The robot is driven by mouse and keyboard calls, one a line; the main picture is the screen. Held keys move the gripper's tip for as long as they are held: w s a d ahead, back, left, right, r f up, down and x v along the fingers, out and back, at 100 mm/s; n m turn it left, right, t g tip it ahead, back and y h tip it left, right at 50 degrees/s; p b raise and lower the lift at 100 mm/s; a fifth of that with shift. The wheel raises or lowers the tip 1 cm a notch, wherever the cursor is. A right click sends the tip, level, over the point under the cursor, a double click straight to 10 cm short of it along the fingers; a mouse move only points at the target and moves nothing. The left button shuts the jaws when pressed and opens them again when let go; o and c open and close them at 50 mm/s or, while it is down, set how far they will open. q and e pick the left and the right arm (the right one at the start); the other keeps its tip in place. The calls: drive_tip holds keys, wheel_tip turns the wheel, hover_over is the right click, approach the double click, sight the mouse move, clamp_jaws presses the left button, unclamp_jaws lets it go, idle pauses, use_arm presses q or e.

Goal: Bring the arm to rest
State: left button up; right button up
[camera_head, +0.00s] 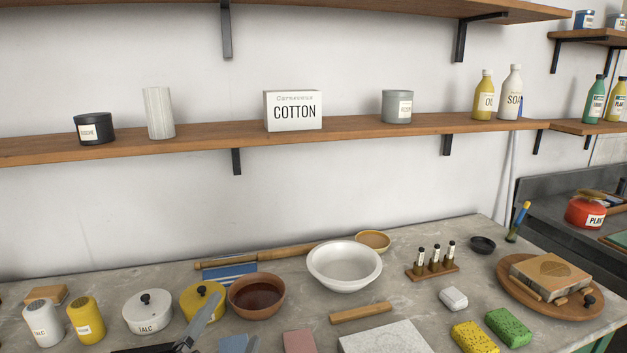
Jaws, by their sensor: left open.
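My left gripper (222,322) shows at the bottom edge of the head view, left of centre. It is open, with a grey finger angled up in front of the yellow lidded pot (203,300) and the reddish-brown bowl (256,295). Nothing shows held between its fingers. The rest of my left arm is mostly cut off by the bottom edge. I cannot tell whether the finger touches the pot. My right gripper is not in view.
The grey worktop (420,290) is crowded: a white bowl (344,265), a white talc pot (147,312), shakers (86,320), a bottle rack (433,271), a stone slab (385,340) and a round wooden board (515,290). A wooden shelf (340,132) runs above.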

use_arm(q)
drive_tip(key=s+a+f+n+g+y, duration=0.1)
drive_tip(key=s+a+f+n+g, duration=0.1)
drive_tip(key=s+f+n+g, duration=0.65)
drive_tip(key=s+a+f+n+g, duration=0.1)
drive_tip(key=s+a+f+g, duration=0.3)
drive_tip(key=s+f, duration=0.85)
wheel_tip(320, 180, down, 21)
drive_tip(key=d+g, duration=0.2)
drive_tip(key=s+a+f+g, duration=0.1)
drive_tip(key=s+a+f, duration=0.2)
drive_tip(key=s+f, duration=1.2)
drive_tip(key=shift+s, duration=0.25)
